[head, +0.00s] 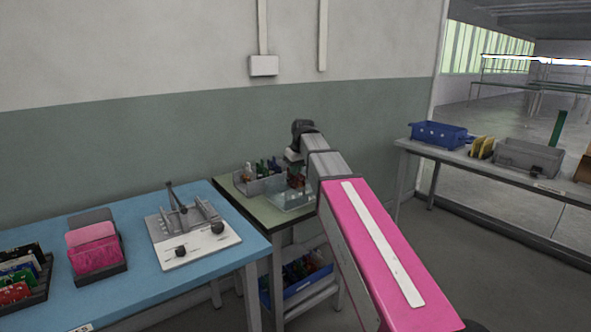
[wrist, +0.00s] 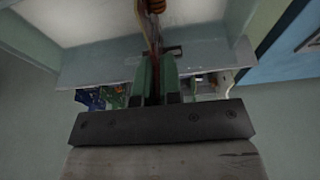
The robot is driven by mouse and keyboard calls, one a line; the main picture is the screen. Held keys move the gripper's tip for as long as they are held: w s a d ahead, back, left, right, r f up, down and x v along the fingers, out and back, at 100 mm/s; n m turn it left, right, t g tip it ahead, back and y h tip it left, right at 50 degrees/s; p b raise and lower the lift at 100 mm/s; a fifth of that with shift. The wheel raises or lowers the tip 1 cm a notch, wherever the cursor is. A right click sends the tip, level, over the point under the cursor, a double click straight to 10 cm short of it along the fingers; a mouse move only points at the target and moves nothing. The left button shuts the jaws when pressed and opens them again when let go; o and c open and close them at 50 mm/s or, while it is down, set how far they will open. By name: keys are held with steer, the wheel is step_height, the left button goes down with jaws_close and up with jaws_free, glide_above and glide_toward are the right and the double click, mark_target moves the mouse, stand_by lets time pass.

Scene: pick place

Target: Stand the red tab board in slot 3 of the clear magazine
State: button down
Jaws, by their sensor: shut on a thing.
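My gripper (head: 294,160) is over the small green-topped table, above the clear magazine (head: 287,203), a see-through pale box. In the wrist view my gripper's green fingers (wrist: 155,78) are shut on a thin board with a reddish edge (wrist: 152,35), which I take for the red tab board and see nearly edge-on. In the head view a dark reddish patch shows below the gripper, within the magazine's outline. Whether the board is inside a slot or above it, I cannot tell. The slot numbers are not readable.
A grey bin (head: 250,184) with green and red items stands left of the magazine. The blue table (head: 140,282) holds a grey-white fixture (head: 190,245), a pink stack (head: 93,248) and a rack of boards (head: 22,275). A blue crate (head: 305,280) sits on the lower shelf.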

steer(key=shift+f, duration=0.2)
steer(key=shift+f, duration=0.55)
steer(key=c, duration=0.8)
jaws_free()
steer(key=shift+r, duration=0.2)
steer(key=shift+v, duration=1.3)
steer(key=shift+s, duration=0.1)
steer(key=shift+r, duration=3)
